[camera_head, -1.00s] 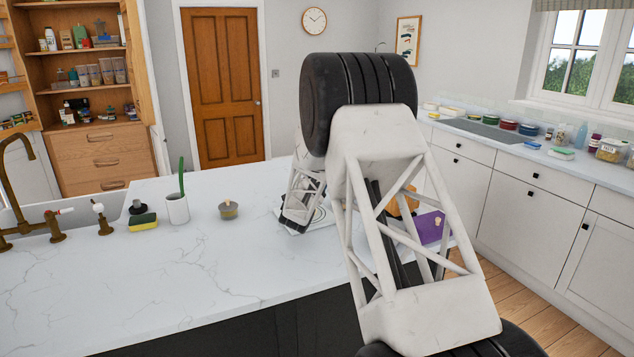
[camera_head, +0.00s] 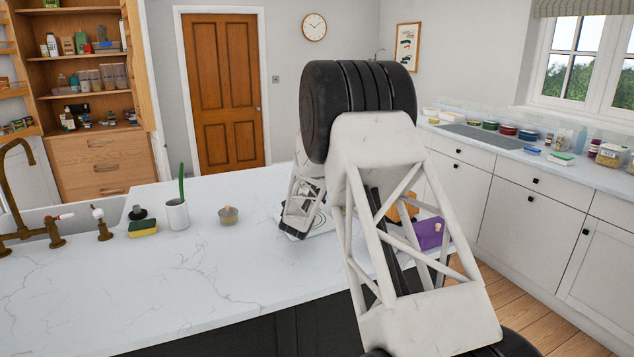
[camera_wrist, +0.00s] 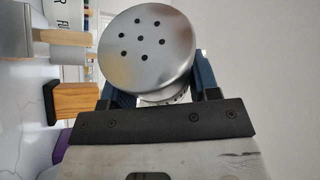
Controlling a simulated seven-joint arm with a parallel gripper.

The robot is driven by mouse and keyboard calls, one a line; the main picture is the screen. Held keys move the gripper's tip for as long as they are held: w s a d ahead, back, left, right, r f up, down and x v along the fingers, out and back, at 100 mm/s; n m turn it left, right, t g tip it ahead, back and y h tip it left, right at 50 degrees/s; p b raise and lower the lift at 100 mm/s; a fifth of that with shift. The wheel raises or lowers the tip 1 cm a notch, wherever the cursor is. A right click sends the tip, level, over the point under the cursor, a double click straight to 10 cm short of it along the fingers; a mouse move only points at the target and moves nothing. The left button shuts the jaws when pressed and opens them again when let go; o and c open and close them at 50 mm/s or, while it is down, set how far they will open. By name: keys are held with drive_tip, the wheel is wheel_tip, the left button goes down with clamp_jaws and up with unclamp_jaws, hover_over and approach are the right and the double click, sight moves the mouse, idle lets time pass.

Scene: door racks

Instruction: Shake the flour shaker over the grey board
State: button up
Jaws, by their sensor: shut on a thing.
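The flour shaker (camera_wrist: 148,45) fills the upper middle of the wrist view, its round metal top with several dark holes facing the camera. My gripper (camera_wrist: 163,92) is shut on it, with a blue finger on each side of its body. In the head view my arm hides the gripper and the shaker. I cannot make out the grey board for certain; a white flat piece with ring marks (camera_head: 318,222) shows partly behind my arm on the island.
The white marble island (camera_head: 130,290) is mostly clear at the left and front. A sponge (camera_head: 142,228), a white cup (camera_head: 177,214) with a green handle and a small round pot (camera_head: 228,215) stand on it. A purple thing (camera_head: 430,233) is beside my arm.

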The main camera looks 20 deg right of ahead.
idle(0.3)
drive_tip(key=shift+r, duration=1.45)
drive_tip(key=shift+f, duration=1.5)
drive_tip(key=shift+r, duration=1.5)
drive_tip(key=shift+f, duration=1.5)
